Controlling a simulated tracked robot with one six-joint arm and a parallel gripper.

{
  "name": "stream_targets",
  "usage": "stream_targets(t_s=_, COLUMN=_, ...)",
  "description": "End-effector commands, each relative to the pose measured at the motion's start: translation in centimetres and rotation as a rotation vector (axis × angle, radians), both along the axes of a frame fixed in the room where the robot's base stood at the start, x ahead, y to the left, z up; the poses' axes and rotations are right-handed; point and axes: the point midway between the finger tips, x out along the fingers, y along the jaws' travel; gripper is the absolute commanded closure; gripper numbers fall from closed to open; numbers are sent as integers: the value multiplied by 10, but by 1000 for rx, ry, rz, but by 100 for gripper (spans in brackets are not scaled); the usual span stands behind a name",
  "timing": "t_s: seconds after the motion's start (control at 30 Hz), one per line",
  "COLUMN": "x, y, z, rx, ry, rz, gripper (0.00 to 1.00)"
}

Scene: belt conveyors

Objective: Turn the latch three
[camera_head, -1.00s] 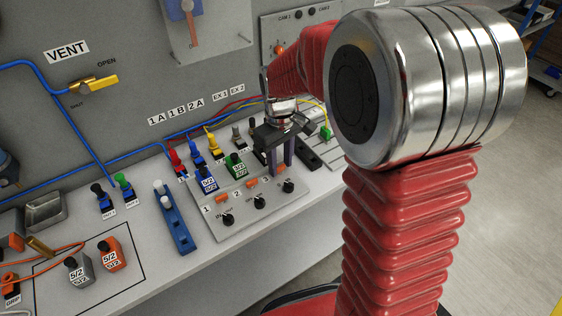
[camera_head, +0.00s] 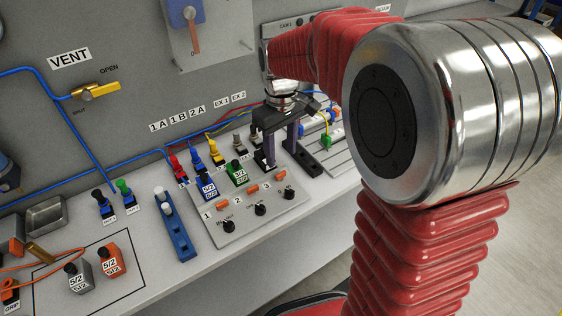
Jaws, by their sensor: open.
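A light grey plate (camera_head: 245,228) carries slots numbered 1, 2 and 3, each with an orange tab and a black knob. The orange tab by number 3 (camera_head: 281,173), which seems to be latch three, is at the right end of the row. The black knob of slot three (camera_head: 289,197) is in front of it. My gripper (camera_head: 280,158) points down above and behind this tab, its dark fingers apart with nothing between them. I cannot tell how high the fingertips are or whether they touch the plate.
A blue 5/2 valve (camera_head: 208,187) and a green 3/2 valve (camera_head: 238,172) stand left of my gripper. Coloured fittings and hoses line the wall behind. A black slotted bar (camera_head: 303,160) lies right of the fingers. The bench front is clear.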

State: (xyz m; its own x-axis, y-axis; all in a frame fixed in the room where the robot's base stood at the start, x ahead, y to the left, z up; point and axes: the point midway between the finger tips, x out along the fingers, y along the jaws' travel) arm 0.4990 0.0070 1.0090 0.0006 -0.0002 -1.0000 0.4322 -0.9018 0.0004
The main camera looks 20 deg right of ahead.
Motion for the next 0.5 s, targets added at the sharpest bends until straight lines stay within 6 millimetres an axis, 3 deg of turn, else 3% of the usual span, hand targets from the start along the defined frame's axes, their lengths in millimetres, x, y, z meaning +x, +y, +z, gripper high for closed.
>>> stream_targets(t_s=0.3, x=1, y=0, z=52, rx=0, ry=-2, rz=0, gripper=55)
stream_targets(t_s=0.5, x=0, y=0, z=64, rx=0, ry=0, rz=0, gripper=55)
